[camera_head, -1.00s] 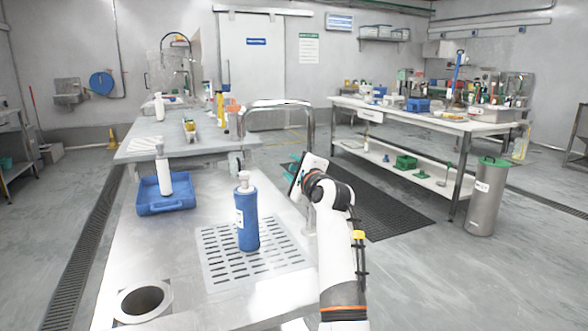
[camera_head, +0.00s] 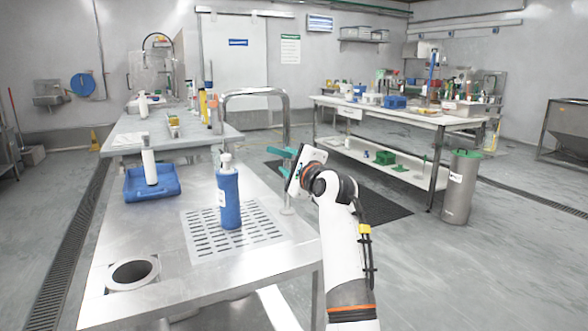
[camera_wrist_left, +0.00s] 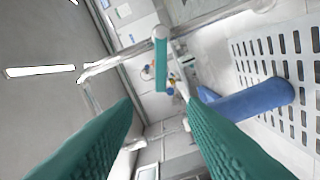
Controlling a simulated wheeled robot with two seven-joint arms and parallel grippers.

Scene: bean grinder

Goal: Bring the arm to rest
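My left arm (camera_head: 340,240) comes up from the bottom of the head view, right of the metal table. Its gripper (camera_head: 283,162) points away from me, near the metal arch at the table's right edge. In the left wrist view its two teal fingers (camera_wrist_left: 160,102) stand wide apart with nothing held between them. A blue bottle (camera_head: 229,197) with a white cap stands upright on the slotted grate, left of the gripper and apart from it. The bottle also shows in the left wrist view (camera_wrist_left: 250,100), right of the fingers. My right gripper is not in view.
The metal table (camera_head: 150,225) has a slotted grate (camera_head: 205,240), a round hole (camera_head: 133,273) and a blue tray (camera_head: 135,188) holding a white bottle. The metal arch (camera_head: 255,92) stands close to my gripper. A steel bin (camera_head: 460,190) stands right. Floor between is free.

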